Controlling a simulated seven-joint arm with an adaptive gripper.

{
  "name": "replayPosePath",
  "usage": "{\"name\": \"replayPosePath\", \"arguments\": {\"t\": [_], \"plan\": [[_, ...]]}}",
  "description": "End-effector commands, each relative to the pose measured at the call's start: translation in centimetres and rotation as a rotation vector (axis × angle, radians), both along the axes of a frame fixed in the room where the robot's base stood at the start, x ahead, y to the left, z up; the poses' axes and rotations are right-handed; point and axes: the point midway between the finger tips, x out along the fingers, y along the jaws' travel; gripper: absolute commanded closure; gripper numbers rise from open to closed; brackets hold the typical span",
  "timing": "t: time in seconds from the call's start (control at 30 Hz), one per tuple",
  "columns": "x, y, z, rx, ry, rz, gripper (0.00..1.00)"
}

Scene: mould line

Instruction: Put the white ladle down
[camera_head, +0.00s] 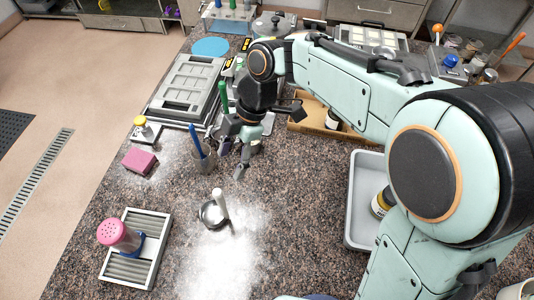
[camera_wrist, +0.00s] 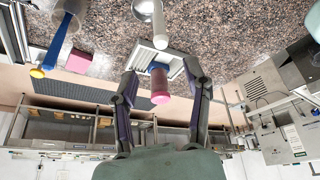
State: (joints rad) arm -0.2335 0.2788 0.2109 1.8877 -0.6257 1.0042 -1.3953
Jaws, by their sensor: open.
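The white ladle (camera_head: 219,204) is on the speckled counter, left of the picture's centre. Its round bowl rests on the counter and its white handle appears to stick up. It also shows at the top of the wrist view (camera_wrist: 159,28), with the bowl partly cut off by the frame edge. My gripper (camera_head: 235,160) is above the counter, beyond the ladle and apart from it. In the wrist view its two fingers (camera_wrist: 161,72) are spread wide with nothing held between them.
A slatted white tray (camera_head: 157,223) holds a pink-topped shaker (camera_head: 118,235) at front left. A cup with a blue-handled tool (camera_head: 203,160) stands close beside my gripper. A pink block (camera_head: 140,161) lies left. A grey tray (camera_head: 361,190) is right. Counter around the ladle is clear.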

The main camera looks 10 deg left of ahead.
Motion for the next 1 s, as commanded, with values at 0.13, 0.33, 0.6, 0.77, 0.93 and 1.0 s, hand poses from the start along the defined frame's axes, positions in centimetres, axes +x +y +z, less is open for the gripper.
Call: {"name": "replayPosePath", "arguments": {"t": [0.13,0.33,0.6,0.77,0.93,1.0], "plan": [[0.0,0.0,0.0,0.000,0.000,0.000,0.52],[-0.6,-3.8,1.0,-0.113,0.016,-0.299,0.52],[-7.4,-16.6,2.2,-0.385,0.146,-1.586,0.52],[-11.2,-19.8,1.3,-0.420,0.241,-2.079,0.52],[-12.3,-20.5,0.9,-0.427,0.276,-2.217,0.52],[-12.3,-20.5,0.9,-0.428,0.275,-2.216,0.52]]}}
